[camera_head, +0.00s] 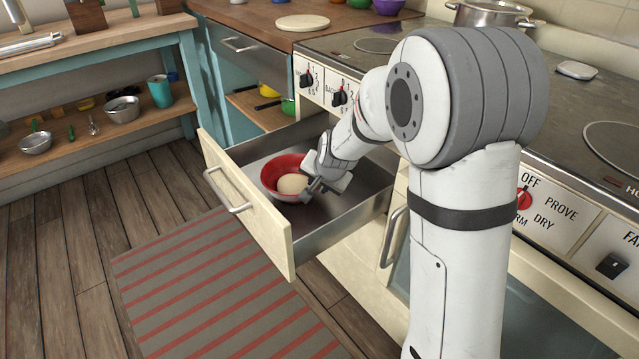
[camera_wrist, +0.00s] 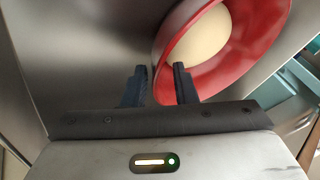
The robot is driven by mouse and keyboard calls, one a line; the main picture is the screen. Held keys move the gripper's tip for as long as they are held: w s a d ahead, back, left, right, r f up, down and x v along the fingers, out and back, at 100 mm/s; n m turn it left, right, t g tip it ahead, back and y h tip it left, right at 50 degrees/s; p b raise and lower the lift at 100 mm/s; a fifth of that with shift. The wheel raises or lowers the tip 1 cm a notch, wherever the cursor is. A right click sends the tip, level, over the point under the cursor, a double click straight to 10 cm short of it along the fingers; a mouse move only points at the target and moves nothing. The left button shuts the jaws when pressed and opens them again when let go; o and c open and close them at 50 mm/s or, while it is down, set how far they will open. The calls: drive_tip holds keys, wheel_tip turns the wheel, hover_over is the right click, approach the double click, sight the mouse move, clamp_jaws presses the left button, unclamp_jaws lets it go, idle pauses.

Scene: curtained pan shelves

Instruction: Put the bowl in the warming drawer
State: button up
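The red bowl (camera_head: 282,167) sits inside the open warming drawer (camera_head: 243,192), with a round pale ball (camera_head: 292,184) in it. In the wrist view the bowl (camera_wrist: 264,38) is at the upper right, over the drawer's grey metal floor. My gripper (camera_head: 318,187) is down in the drawer at the bowl's right side. In the wrist view its two dark fingers (camera_wrist: 160,70) are apart, one outside the bowl's wall and one over its inside, with a gap between them. The lower part of the bowl is partly hidden by my gripper.
The drawer is pulled out under the stove's knob panel, above a striped rug (camera_head: 215,285). A wooden workbench (camera_head: 95,45) with bowls and a teal cup on its lower shelf stands at left. A pot (camera_head: 490,14) is on the stove top. The drawer floor has free room around the bowl.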

drive_tip(key=shift+o, duration=1.3)
drive_tip(key=p+v, duration=0.2)
drive_tip(key=v, duration=0.5)
drive_tip(key=shift+s+r, duration=0.2)
drive_tip(key=shift+r, duration=0.15)
drive_tip(key=shift+d, duration=0.15)
drive_tip(key=shift+c, duration=0.3)
clamp_jaws()
drive_tip(key=s+d+r+n+g+p, duration=0.1)
drive_tip(key=s+d+r+n+p, duration=0.1)
drive_tip(key=s+r+p, duration=0.5)
drive_tip(key=s+d+r+n+g+h+p, duration=0.1)
drive_tip(key=s+d+r+p, duration=0.4)
drive_tip(key=s+r, duration=0.5)
drive_tip(key=s+d+r+n+g+p, duration=0.1)
drive_tip(key=s+d+r+n+p, duration=0.2)
drive_tip(key=s+r+p, duration=0.5)
drive_tip(key=shift+s+d+r+g+h+p, duration=0.3)
drive_tip(key=shift+d+r+h+p, duration=0.15)
drive_tip(key=shift+p, duration=0.15)
